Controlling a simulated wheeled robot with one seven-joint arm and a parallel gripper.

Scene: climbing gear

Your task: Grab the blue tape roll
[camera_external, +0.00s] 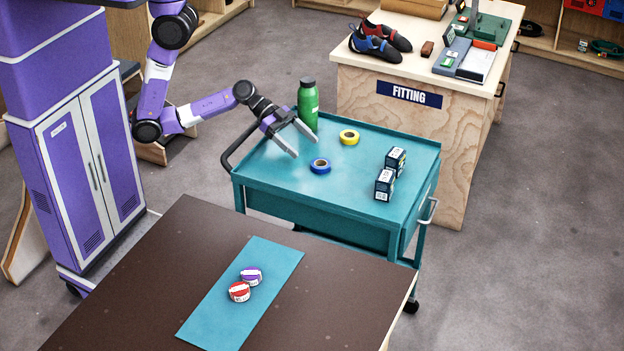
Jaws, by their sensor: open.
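The blue tape roll (320,166) lies flat on top of the teal cart (285,187), near its middle. My gripper (305,143) is open and empty. It hangs above the left part of the cart top, up and to the left of the blue roll in the picture. Its fingers point down and to the right, and they appear apart from the roll. A yellow tape roll (349,137) lies on the cart farther back and to the right of the blue one.
A green bottle (308,105) stands on the cart behind my gripper. Two small dark boxes (385,184) stand at the cart's right. In front, a brown table (150,265) bears a blue mat (215,318) with a purple roll (251,276) and a red roll (239,291).

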